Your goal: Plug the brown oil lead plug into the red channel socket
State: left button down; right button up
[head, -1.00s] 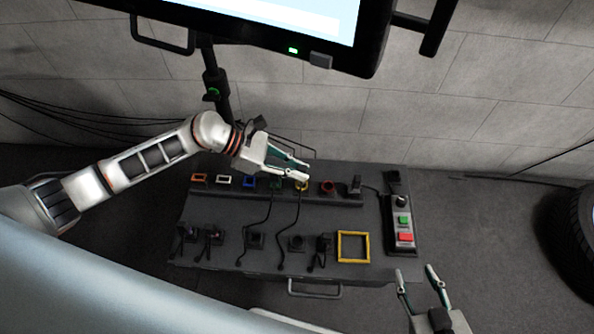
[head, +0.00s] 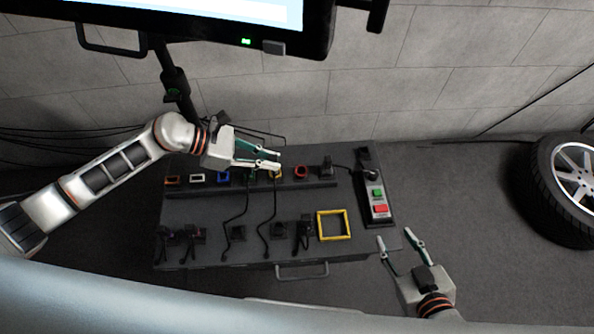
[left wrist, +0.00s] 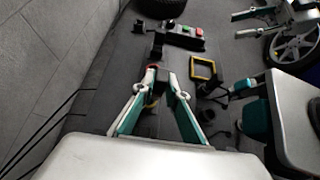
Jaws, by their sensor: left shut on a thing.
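The red channel socket (head: 301,171) is a red ring on the back rail of the dark bench, right of the yellow socket (head: 276,174). Its red edge shows beyond the fingertips in the left wrist view (left wrist: 152,67). My left gripper (head: 279,160) is over the yellow socket, left of the red one. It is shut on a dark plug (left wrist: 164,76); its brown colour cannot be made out. A dark lead (head: 272,207) runs from below the fingertips down the bench. My right gripper (head: 394,236) is open and empty near the bench's front right corner.
Green, blue, white and orange sockets (head: 197,178) line the rail to the left. A yellow frame (head: 333,225), several dark plugs on holders (head: 302,232) and a button box (head: 377,195) are on the bench. A monitor (head: 200,30) overhangs behind; a wheel (head: 570,185) stands right.

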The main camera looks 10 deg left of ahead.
pick_arm(q)
jog(key=s+d+p, duration=0.1)
jog(key=s+p, duration=0.2)
jog(key=s, duration=0.3)
jog(key=shift+s+d, duration=0.2)
jog(key=shift+s, duration=0.2)
pick_arm(e)
notch_tip(320, 180, up, 6)
jog(key=w, duration=0.2)
jog(key=shift+f+t, duration=0.15)
jog(key=shift+t, duration=0.25)
jog(key=shift+w, duration=0.1)
pick_arm(q)
jog(key=w+d+p, duration=0.1)
jog(key=d, duration=0.6)
jog(key=shift+w+d, duration=0.2)
jog(key=shift+w, duration=0.1)
pick_arm(e)
jog(key=shift+w+r, duration=0.15)
jog(key=shift+r, duration=0.35)
jog(key=shift+w+r, duration=0.15)
jog(key=shift+r, duration=0.35)
jog(key=shift+f, duration=0.1)
